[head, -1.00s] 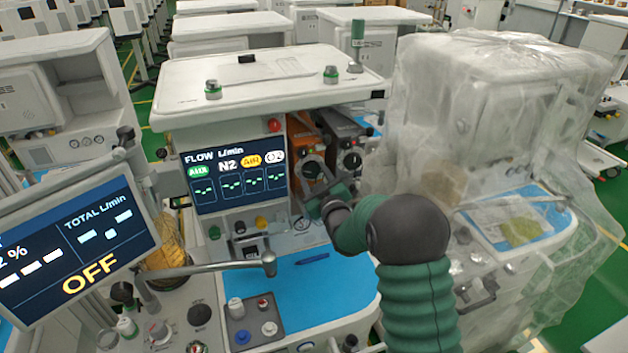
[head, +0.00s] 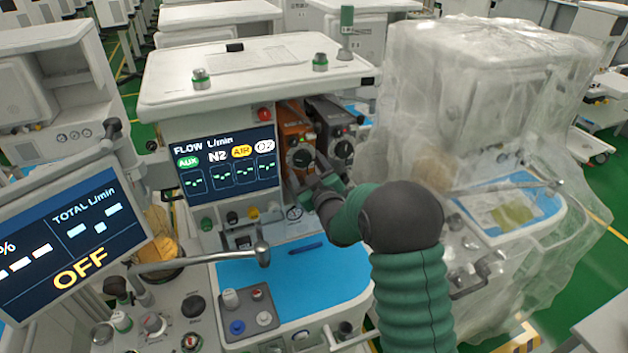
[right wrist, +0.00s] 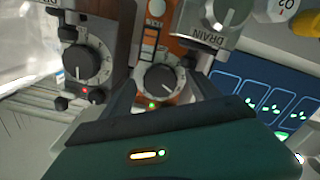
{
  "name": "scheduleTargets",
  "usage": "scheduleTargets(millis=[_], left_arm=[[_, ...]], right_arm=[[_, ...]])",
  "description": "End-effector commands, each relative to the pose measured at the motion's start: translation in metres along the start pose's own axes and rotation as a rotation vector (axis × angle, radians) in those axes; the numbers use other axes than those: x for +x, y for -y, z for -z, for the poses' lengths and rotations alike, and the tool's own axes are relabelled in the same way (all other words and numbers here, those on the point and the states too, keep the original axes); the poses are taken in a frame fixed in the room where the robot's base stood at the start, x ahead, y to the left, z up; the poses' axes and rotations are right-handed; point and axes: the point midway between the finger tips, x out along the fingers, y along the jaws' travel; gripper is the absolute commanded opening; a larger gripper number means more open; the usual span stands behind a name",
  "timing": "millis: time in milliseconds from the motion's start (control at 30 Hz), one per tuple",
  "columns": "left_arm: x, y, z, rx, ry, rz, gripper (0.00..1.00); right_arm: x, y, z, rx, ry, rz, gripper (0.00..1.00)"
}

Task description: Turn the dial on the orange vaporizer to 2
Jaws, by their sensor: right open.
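The orange vaporizer (head: 291,130) stands beside the flow screen in the head view, with a black dial (head: 300,158) on its lower front. In the right wrist view its dial (right wrist: 160,81) is round and black with a white scale and a grey pointer bar; the scale numbers are too small to read. My right gripper (head: 318,178) is open just in front of and below the dial. In the right wrist view its two dark fingers (right wrist: 163,88) stand on either side of the dial, with nothing visibly gripped. My left gripper is not in view.
A second, dark grey vaporizer (head: 330,120) stands right of the orange one; its dial (right wrist: 82,64) shows in the right wrist view. The flow screen (head: 228,165) is left. A blue work surface (head: 300,275) lies below, and a plastic-wrapped cart (head: 500,130) stands right.

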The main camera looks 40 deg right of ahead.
Motion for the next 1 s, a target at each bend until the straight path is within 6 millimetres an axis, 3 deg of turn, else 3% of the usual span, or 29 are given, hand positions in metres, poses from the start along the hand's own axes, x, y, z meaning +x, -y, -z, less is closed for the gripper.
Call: scheduleTargets(millis=[500, 700, 1000], left_arm=[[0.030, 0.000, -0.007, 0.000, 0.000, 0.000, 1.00], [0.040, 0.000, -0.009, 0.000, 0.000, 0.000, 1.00], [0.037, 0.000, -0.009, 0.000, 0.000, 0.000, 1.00]], right_arm=[[-0.135, 0.002, -0.004, 0.001, 0.001, 0.000, 0.70], [-0.158, 0.001, -0.004, 0.000, 0.003, 0.001, 0.70], [-0.159, 0.001, -0.002, 0.001, 0.004, 0.002, 0.70]])
